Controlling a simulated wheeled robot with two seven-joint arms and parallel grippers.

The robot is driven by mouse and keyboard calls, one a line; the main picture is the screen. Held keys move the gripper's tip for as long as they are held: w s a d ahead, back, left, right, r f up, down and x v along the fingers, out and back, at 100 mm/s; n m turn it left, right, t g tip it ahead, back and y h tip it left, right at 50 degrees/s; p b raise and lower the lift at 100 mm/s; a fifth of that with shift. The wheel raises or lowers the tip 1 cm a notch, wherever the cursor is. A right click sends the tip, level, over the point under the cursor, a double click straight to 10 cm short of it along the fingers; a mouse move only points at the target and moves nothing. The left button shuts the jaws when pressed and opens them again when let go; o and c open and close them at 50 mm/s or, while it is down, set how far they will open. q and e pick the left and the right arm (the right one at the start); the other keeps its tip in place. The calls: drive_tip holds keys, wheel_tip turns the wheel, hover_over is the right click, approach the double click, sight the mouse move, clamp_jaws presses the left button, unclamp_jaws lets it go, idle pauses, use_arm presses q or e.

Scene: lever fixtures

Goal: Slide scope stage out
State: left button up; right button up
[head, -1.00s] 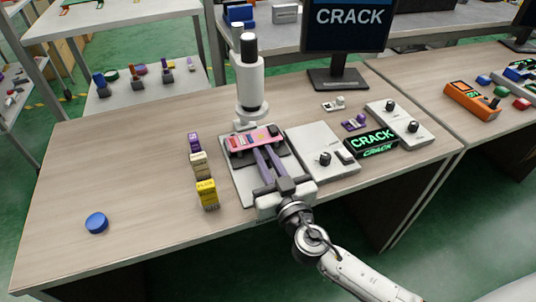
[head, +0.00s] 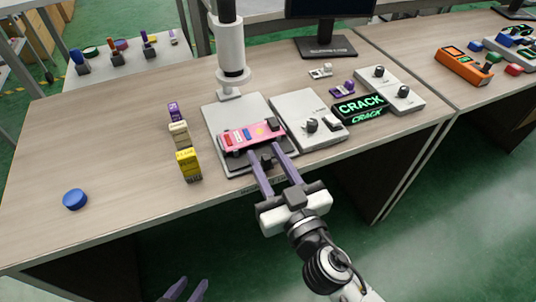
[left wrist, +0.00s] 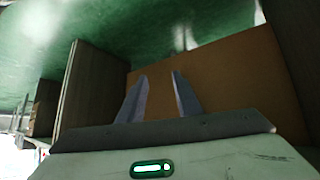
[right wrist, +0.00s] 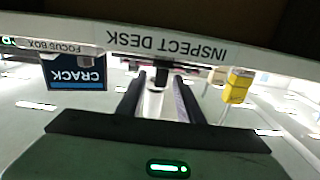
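The white scope (head: 230,50) stands on a grey base plate (head: 222,108) on the desk. Its dark stage (head: 238,165) carries a pink board (head: 240,140) with coloured parts and sits toward the desk's front edge, clear of the scope column. A small black handle (head: 266,162) is at the stage's front. My right gripper (head: 266,153) is open, its purple fingers apart on either side of the handle. The fingers also show apart in the right wrist view (right wrist: 160,80). My left gripper (head: 187,288) is open and empty, low in front of the desk; its fingers show in the left wrist view (left wrist: 160,85).
A grey box with a knob (head: 311,125) stands right of the base plate, beside a lit CRACK sign (head: 360,107) and a two-knob box (head: 390,90). Yellow (head: 189,165), cream and purple blocks stand left. A blue disc (head: 75,199) lies on clear desk at left.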

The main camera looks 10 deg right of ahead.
drive_tip(key=shift+r, duration=0.1)
wheel_tip(320, 180, up, 9)
drive_tip(key=p, duration=0.4)
drive_tip(key=shift+r, duration=0.45)
